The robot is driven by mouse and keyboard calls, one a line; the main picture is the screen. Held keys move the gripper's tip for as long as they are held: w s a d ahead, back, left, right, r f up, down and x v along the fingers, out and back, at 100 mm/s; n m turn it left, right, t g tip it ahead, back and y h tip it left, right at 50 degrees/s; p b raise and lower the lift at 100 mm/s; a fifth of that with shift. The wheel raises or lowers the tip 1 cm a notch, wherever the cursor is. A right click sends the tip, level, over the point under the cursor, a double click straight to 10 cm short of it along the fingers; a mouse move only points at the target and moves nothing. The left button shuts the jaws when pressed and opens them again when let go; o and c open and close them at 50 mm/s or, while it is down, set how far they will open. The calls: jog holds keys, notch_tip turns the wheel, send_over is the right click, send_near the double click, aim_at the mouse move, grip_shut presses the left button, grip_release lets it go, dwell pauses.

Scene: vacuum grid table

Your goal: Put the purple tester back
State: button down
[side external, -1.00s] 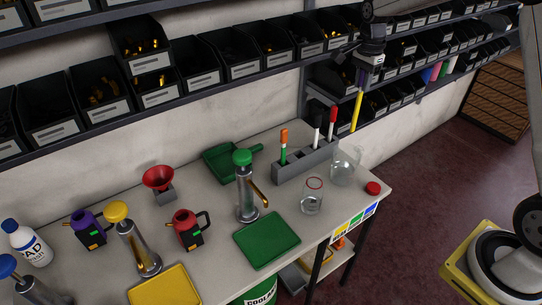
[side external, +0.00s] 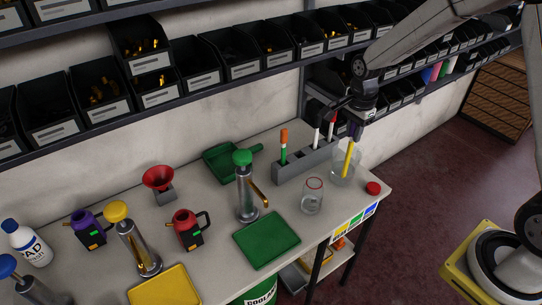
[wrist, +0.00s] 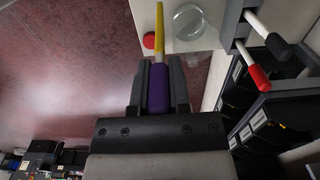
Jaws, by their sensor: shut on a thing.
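My gripper (side external: 354,128) is shut on the purple handle of the tester (wrist: 158,88). The tester's long yellow rod (side external: 347,160) points down. In the side view the rod overlaps the clear glass beaker (side external: 338,174); in the wrist view it passes beside the beaker's round rim (wrist: 190,22). I cannot tell whether the tip is inside the beaker. The grey rack (side external: 300,168) stands just left of the beaker. It holds an orange-and-green tester (side external: 283,146), a black-and-white one and a red-and-white one (wrist: 249,66).
A red cap (side external: 373,188) lies right of the beaker near the table's edge, and a glass jar (side external: 312,198) stands in front. A green pump bottle (side external: 244,185) and green tray (side external: 267,240) are further left. Shelf bins (side external: 400,92) hang close behind my gripper.

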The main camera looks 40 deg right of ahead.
jog(key=s+a+f, duration=0.2)
jog(key=s, duration=0.1)
jog(key=shift+a+f, duration=0.15)
jog(key=shift+f, duration=0.15)
jog(key=shift+w, duration=0.1)
jog(key=w, duration=1.9)
notch_tip(320, 180, down, 7)
jog(key=shift+w, duration=0.4)
jog(key=shift+f, duration=0.1)
dwell(0.3)
jog(key=c, duration=0.6)
grip_release()
